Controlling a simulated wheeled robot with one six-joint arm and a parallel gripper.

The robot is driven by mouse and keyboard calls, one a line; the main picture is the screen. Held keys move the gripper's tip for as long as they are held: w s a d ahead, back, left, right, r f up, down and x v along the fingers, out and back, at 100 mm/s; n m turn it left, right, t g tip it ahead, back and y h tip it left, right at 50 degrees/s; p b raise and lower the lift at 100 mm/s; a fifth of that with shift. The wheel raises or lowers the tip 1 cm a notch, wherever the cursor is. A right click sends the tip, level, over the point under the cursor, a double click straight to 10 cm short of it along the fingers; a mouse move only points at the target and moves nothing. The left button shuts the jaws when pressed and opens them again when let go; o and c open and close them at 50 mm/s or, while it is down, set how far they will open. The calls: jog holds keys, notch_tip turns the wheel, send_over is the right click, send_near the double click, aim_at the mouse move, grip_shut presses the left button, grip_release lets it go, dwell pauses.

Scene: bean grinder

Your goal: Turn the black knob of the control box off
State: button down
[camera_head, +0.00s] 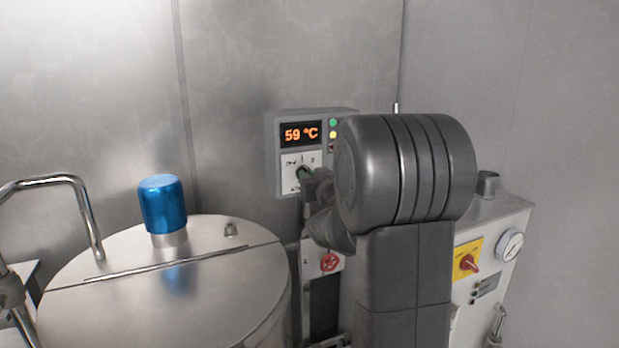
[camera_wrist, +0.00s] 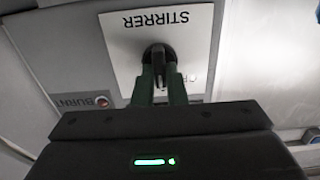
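The grey control box (camera_head: 269,151) is on the back wall, with an orange 59 °C display and a white label plate. In the wrist view its white plate (camera_wrist: 125,50) reads STIRRER, upside down. The black knob (camera_wrist: 158,54) sits on this plate, its narrow grip bar pointing down the wrist picture, towards my gripper. My gripper (camera_wrist: 159,78) has its two green fingertips on either side of the bar. Whether they press on it cannot be told. In the head view my gripper (camera_head: 306,174) reaches the box's lower part; my arm hides some of it and the knob.
A steel vessel (camera_head: 180,310) with a blue cap (camera_head: 162,203) and a bent pipe (camera_head: 85,200) stands at left. At right is a grey cabinet (camera_head: 510,275) with a red switch (camera_head: 469,263) and gauge (camera_head: 509,245).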

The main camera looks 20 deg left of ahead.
jog(key=shift+f+n+b, duration=0.1)
jog(key=shift+n+b, duration=0.2)
jog(key=shift+b, duration=0.3)
jog(key=shift+s+a+n+b, duration=0.1)
jog(key=shift+n+b, duration=3.6)
jog(key=shift+n, duration=0.4)
jog(key=c, duration=1.5)
grip_release()
jog(key=shift+o, duration=0.2)
jog(key=shift+s, duration=0.1)
